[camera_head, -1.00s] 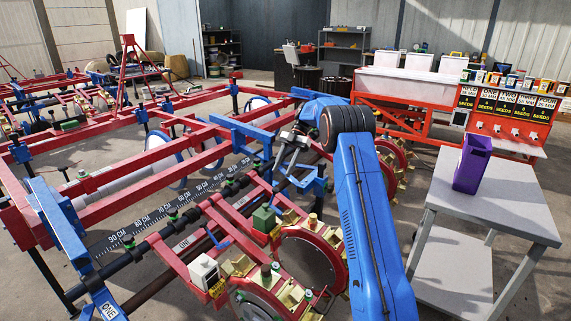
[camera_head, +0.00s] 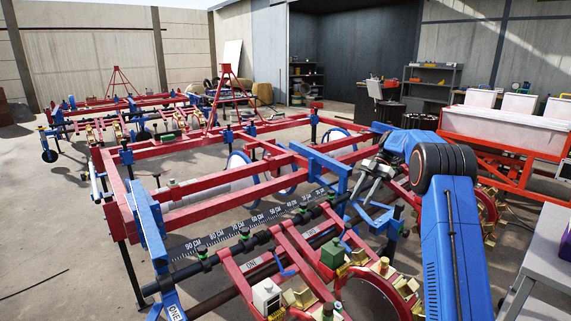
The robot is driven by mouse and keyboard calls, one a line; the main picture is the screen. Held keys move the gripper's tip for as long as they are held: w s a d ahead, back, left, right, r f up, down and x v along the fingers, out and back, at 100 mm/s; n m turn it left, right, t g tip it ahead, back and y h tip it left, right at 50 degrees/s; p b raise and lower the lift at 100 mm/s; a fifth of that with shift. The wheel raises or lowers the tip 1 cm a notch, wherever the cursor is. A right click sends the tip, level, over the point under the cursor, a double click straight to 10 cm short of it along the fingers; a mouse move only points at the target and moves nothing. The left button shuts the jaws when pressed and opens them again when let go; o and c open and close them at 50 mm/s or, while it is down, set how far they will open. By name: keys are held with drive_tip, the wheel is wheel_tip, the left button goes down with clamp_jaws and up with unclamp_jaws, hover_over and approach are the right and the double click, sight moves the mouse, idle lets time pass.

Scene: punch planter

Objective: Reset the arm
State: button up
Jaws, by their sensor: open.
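My blue arm rises from the lower right of the head view and bends at a black joint. My gripper (camera_head: 371,181) is at the arm's far end, grey, open, with nothing seen between its fingers. In the picture it lies over the red and blue planter frame (camera_head: 222,207). I cannot tell whether it touches the frame. The black ruler bar (camera_head: 250,219) with white centimetre marks runs below and left of the gripper. A green box (camera_head: 332,252) and a white box (camera_head: 266,295) sit on the red row units.
A grey table (camera_head: 545,262) stands at the right edge with a purple container (camera_head: 565,246) partly cut off. A red stand with white bins (camera_head: 507,127) is behind it. A second planter (camera_head: 120,117) stands at the back left. Concrete floor (camera_head: 50,230) is clear at left.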

drive_tip(key=s+a+r+m+t+h, duration=0.25)
drive_tip(key=s+r+m, duration=0.4)
drive_tip(key=s, duration=0.65)
drive_tip(key=s+a+r+m+t+h, duration=0.2)
drive_tip(key=s+a+r+m, duration=0.35)
drive_tip(key=s, duration=0.85)
drive_tip(key=s+f+m+t, duration=0.1)
drive_tip(key=s+m, duration=0.3)
drive_tip(key=s, duration=0.5)
drive_tip(key=s+d+f+m+t+h, duration=0.1)
drive_tip(key=s+f+m, duration=0.3)
drive_tip(key=s, duration=0.6)
drive_tip(key=s+f+m+t+h, duration=0.1)
drive_tip(key=s+f+m+t, duration=0.2)
drive_tip(key=s, duration=0.6)
drive_tip(key=shift+s+d+m, duration=0.3)
drive_tip(key=shift+d+m, duration=0.1)
drive_tip(key=shift+m, duration=0.1)
drive_tip(key=shift+f+h, duration=0.1)
drive_tip(key=shift+h, duration=0.15)
